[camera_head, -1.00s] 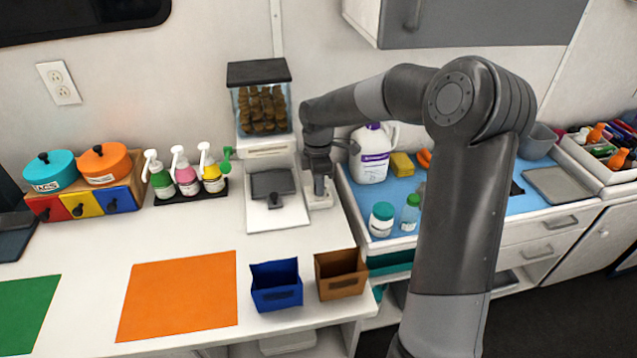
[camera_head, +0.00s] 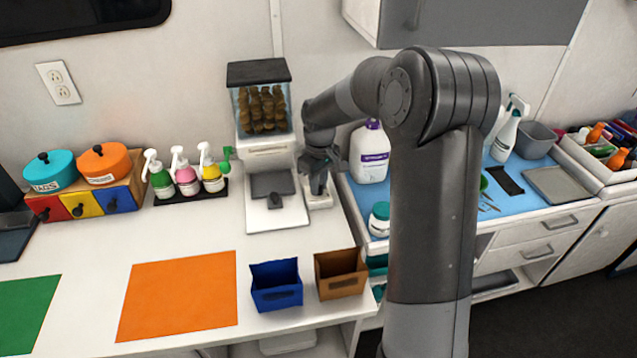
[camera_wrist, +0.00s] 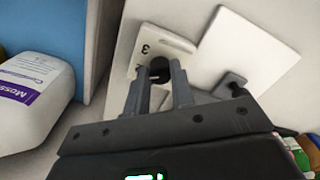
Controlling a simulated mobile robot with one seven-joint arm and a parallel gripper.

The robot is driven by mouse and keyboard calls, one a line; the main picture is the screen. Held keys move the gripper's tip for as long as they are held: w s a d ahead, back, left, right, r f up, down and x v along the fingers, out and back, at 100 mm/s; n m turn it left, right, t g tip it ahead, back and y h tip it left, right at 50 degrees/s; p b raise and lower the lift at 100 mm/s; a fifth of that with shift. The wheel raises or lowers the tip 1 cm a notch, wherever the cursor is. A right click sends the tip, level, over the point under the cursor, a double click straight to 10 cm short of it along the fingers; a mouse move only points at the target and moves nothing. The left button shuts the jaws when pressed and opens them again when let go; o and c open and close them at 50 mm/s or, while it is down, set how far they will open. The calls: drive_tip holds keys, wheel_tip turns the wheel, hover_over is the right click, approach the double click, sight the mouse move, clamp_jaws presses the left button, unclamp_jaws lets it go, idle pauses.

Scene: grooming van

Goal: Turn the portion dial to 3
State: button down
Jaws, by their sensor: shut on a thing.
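The portion dial is a dark round knob (camera_wrist: 160,66) on a small white plate (camera_wrist: 177,45) with a "3" printed near one side. My gripper (camera_wrist: 158,88) has its fingers around the knob and is shut on it. In the head view my gripper (camera_head: 319,186) reaches down to this plate, just right of the treat dispenser (camera_head: 264,108), and hides the knob. The dispenser has a black lid and a clear bin of brown treats. The dial's pointer cannot be made out.
A dark lever (camera_wrist: 230,84) stands on the dispenser's white base. A white jug with a purple label (camera_head: 370,155) is close to the right of my gripper. Pump bottles (camera_head: 186,172) stand to the left. Blue (camera_head: 276,287) and brown (camera_head: 340,274) bins sit in front.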

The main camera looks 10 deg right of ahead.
drive_tip(key=m, duration=0.3)
drive_tip(key=shift+m, duration=2.2)
drive_tip(key=c, duration=1.2)
unclamp_jaws()
drive_tip(key=shift+c, duration=0.2)
wheel_tip(320, 180, up, 11)
drive_tip(key=shift+d+f, duration=0.1)
